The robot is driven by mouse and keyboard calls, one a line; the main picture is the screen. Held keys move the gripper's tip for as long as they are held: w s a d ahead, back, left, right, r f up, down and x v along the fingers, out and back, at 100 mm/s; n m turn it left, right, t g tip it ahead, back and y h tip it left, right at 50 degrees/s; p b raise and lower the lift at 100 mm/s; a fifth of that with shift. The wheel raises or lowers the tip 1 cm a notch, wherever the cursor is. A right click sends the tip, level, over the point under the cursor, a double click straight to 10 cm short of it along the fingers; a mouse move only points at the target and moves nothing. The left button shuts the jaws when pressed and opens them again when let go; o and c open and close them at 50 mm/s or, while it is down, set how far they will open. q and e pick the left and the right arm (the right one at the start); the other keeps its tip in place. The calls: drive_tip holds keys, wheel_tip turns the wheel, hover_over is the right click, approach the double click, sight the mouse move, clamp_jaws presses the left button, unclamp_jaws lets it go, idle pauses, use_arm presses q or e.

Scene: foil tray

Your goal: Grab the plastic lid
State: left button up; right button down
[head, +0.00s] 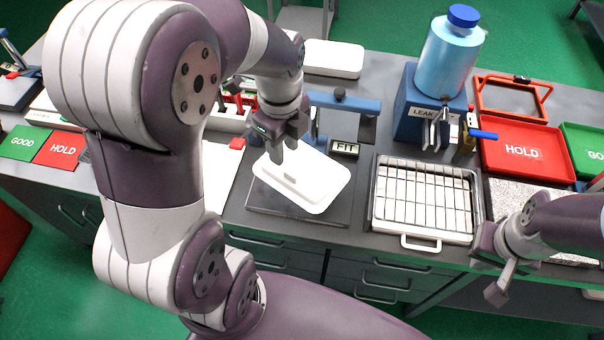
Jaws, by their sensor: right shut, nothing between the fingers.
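The white plastic lid (318,185), with rounded corners and a raised middle, is over a dark grey plate (259,202) near the front of the bench. It sits at an angle to the plate. My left gripper (277,154) points down at the lid's back left edge, its fingertips overlapping that edge in the picture. I cannot tell whether it touches or grips the lid. No foil tray can be made out; the lid hides the middle of the plate. My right gripper (496,291) is shut and empty, low at the right by the bench's front edge.
Behind the lid stand a blue clamp frame (345,103) and a FIT sign (344,148). A wire rack tray (421,243) is to the right. Further right are a blue LEAK station (410,108) with a bottle (449,55) and a red HOLD tray (523,150).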

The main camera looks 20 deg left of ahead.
sight(290, 175)
use_arm(q)
drive_tip(key=f, duration=0.5)
drive_tip(key=d+f, duration=0.1)
drive_tip(key=f, duration=0.2)
drive_tip(key=shift+f, duration=0.1)
clamp_jaws()
